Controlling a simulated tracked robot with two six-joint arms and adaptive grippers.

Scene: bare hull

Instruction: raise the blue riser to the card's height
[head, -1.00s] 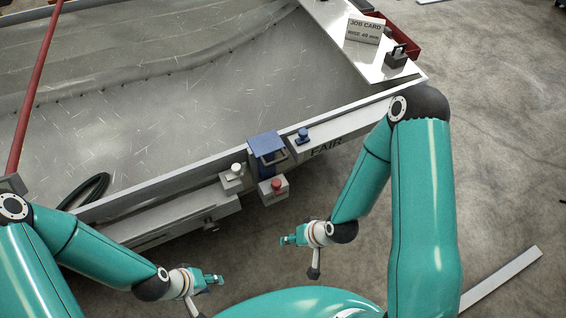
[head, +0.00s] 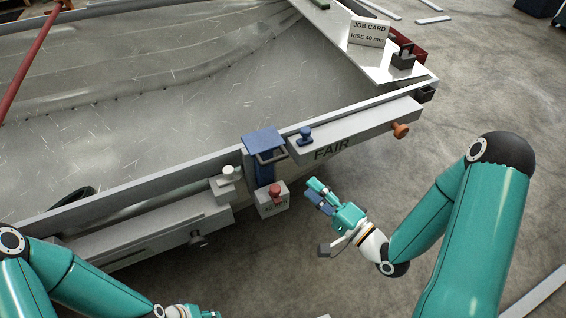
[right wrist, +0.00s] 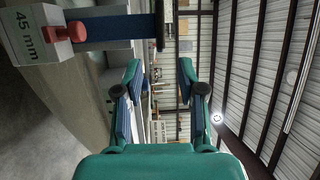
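The blue riser (head: 263,158) stands at the hull's front edge, with a bracket-like top. It shows sideways as a blue bar in the right wrist view (right wrist: 108,30). A grey block (head: 270,206) with a red knob (head: 275,190) is at its lower end; in the right wrist view the block (right wrist: 28,35) reads "45 mm". The job card (head: 367,31) reads "RISE 40 mm". My right gripper (head: 316,193) is open and empty, right of the red knob and apart from it; its fingers (right wrist: 160,72) stand apart. My left gripper (head: 205,312) is cut off at the bottom edge.
A grey beam marked FAIR (head: 350,135) carries a blue knob (head: 305,134) and an orange knob (head: 401,131). A white knob (head: 228,172) sits left of the riser. A dark padlock-like block (head: 404,57) stands near the card.

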